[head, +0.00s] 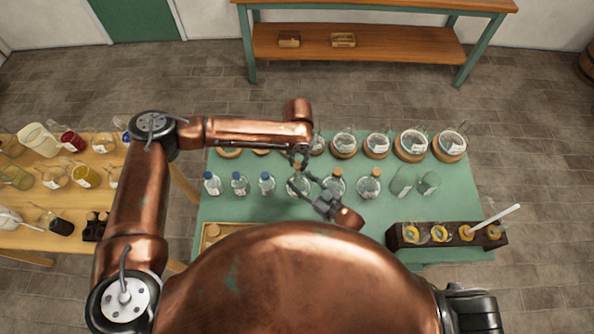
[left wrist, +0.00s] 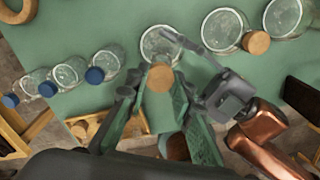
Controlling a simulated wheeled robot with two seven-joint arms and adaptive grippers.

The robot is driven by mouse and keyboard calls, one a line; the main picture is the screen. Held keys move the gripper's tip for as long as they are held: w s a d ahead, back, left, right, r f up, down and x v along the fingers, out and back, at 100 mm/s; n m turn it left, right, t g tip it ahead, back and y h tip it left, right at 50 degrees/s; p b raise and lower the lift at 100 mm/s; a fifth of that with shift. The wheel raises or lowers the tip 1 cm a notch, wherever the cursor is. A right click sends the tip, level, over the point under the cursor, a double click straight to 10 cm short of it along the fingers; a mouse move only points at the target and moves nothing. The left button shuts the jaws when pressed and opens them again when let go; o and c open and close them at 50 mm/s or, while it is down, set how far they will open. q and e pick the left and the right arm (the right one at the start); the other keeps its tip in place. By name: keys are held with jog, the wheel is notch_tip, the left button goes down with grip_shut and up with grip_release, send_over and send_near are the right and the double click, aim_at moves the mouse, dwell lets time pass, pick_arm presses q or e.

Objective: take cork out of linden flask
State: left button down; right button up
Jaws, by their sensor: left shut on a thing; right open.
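A cork-stoppered glass flask (head: 294,187) stands in the middle row on the green table; its label is unreadable. In the left wrist view the flask (left wrist: 155,46) shows behind its round cork (left wrist: 160,78). My left gripper (head: 299,158) is above this flask, pointing down. In the left wrist view its fingers (left wrist: 155,92) are shut on the cork. I cannot tell whether the cork is still seated in the neck. My right gripper (head: 312,188) is open beside the flask; in the left wrist view one finger (left wrist: 183,42) crosses over the glass.
Two more cork-stoppered flasks (head: 336,187) (head: 369,187) stand to the right, with blue-capped bottles (head: 239,187) to the left. Round jars on wooden stands (head: 411,144) line the back. A dark rack (head: 416,243) is front right; a wooden tray (head: 203,243) is front left.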

aim_at(298, 165)
jog(key=shift+s+d, duration=0.1)
jog(key=shift+s+d, duration=0.15)
jog(key=shift+d, duration=0.05)
pick_arm(q)
jog(key=shift+r, duration=0.25)
notch_tip(298, 165, up, 4)
jog(key=p, duration=0.4)
jog(key=shift+f, duration=0.2)
pick_arm(e)
jog(key=s+d+r, duration=0.5)
jog(key=s+d, duration=0.3)
jog(key=shift+r, duration=0.35)
pick_arm(q)
jog(key=shift+a+f, duration=0.1)
pick_arm(e)
jog(key=shift+a, duration=0.15)
